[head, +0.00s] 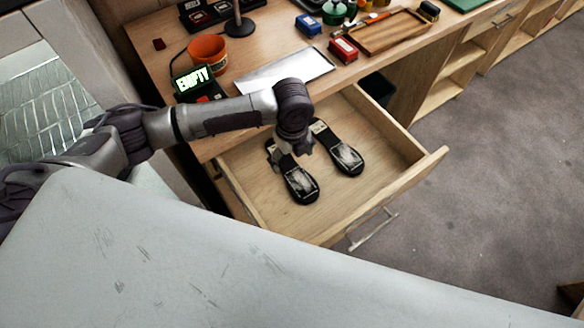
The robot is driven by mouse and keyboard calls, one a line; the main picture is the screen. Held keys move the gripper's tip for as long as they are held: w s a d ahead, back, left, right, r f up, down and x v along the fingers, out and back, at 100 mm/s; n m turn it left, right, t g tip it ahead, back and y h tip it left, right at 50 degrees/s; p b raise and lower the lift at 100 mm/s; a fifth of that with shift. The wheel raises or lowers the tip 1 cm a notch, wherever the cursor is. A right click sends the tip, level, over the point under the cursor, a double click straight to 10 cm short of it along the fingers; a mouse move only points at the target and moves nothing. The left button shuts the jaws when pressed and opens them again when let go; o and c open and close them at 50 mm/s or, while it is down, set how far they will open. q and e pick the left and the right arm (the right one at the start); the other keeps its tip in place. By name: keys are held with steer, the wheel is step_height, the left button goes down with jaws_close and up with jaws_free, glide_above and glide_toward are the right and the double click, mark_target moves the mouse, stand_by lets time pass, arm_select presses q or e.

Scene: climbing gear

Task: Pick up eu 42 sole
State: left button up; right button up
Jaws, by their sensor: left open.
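Two dark shoe soles with pale worn patches lie in an open wooden drawer (385,177). The left sole (301,184) lies nearer to me, and the right sole (343,157) lies beside it. Any size marks are too small to read, so I cannot tell which is EU 42. My left gripper (291,152) points down into the drawer over the upper end of the left sole. It is open, and its fingers partly hide that end. I cannot tell whether they touch the sole. My right gripper is not in view.
The drawer's front panel (400,190) stands out over open grey floor (480,180).

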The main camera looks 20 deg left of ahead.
mark_target(292, 170)
arm_select(q)
steer(key=shift+f, duration=0.65)
steer(key=shift+w+f, duration=0.15)
steer(key=shift+f, duration=0.2)
steer(key=shift+w+a+f, duration=0.1)
steer(key=shift+f, duration=0.2)
steer(key=f, duration=0.4)
steer(key=shift+w+a+f+p, duration=0.1)
steer(key=shift+w+f+p, duration=0.05)
steer(key=shift+w+p, duration=0.2)
steer(key=shift+f, duration=0.2)
steer(key=shift+c, duration=0.4)
steer(key=c, duration=1.3)
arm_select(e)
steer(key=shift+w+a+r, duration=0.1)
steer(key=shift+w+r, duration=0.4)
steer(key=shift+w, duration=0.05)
